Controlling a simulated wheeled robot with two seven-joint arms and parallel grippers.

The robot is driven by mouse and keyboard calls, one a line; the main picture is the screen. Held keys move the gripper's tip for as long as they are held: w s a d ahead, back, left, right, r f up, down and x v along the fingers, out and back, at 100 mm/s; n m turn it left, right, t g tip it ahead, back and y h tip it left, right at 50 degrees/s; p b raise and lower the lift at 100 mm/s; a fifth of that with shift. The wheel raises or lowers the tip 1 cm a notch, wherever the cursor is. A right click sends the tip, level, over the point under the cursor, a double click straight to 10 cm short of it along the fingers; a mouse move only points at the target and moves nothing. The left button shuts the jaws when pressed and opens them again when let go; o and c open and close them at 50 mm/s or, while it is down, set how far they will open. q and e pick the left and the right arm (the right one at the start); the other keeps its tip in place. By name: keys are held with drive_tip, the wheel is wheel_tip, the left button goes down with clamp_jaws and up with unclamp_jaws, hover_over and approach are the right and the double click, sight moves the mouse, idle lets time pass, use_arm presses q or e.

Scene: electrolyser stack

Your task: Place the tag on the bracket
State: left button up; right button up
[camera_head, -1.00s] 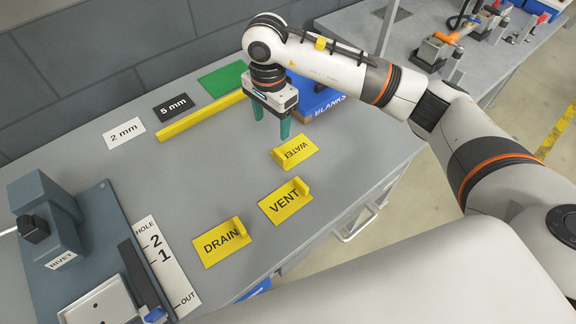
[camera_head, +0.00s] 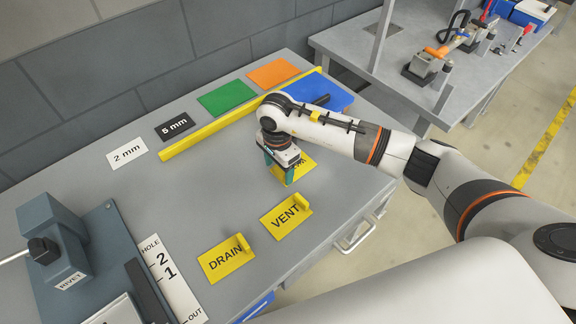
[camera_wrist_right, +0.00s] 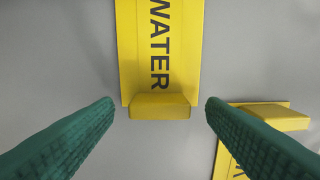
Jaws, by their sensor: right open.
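A yellow tag marked WATER (camera_wrist_right: 160,45) lies flat on the table, with a raised yellow tab (camera_wrist_right: 160,106) at its near end in the right wrist view. My right gripper (camera_head: 281,176) is open above this tag and partly hides it in the head view. In the right wrist view its green fingers (camera_wrist_right: 160,110) stand apart on either side of the tab, with gaps, and hold nothing. Yellow tags marked VENT (camera_head: 283,218) and DRAIN (camera_head: 224,263) lie nearer, each with a tab. I cannot identify a bracket. My left gripper is out of view.
A rivet device (camera_head: 58,240) and a HOLE/OUT strip (camera_head: 170,283) stand at left. The table middle is clear.

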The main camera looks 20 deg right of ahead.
drive_tip(key=shift+f, duration=0.7)
drive_tip(key=c, duration=1.1)
drive_tip(key=shift+r, duration=0.1)
drive_tip(key=shift+c, duration=0.2)
